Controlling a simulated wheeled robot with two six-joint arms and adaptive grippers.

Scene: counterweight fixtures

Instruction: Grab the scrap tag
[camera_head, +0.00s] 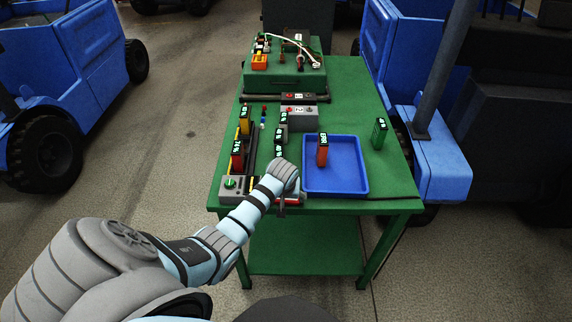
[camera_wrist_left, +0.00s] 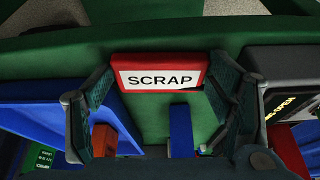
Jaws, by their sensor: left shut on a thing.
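The scrap tag (camera_wrist_left: 160,78) is a red block with a white face reading SCRAP. In the left wrist view it sits between the two fingertips of my left gripper (camera_wrist_left: 160,84), which is shut on its two ends. In the head view my left gripper (camera_head: 283,203) is at the table's front edge, left of the blue tray, and a red bit of the tag (camera_head: 293,201) shows beside it. The tag's lettering is hidden there. My right gripper is in neither view.
A blue tray (camera_head: 352,188) holding a red-orange block (camera_head: 322,152) is right of the gripper. A green block (camera_head: 379,134) stands beyond it. A grey control box (camera_head: 235,190) is to the left. Several labelled blocks stand behind on the green table (camera_head: 350,88).

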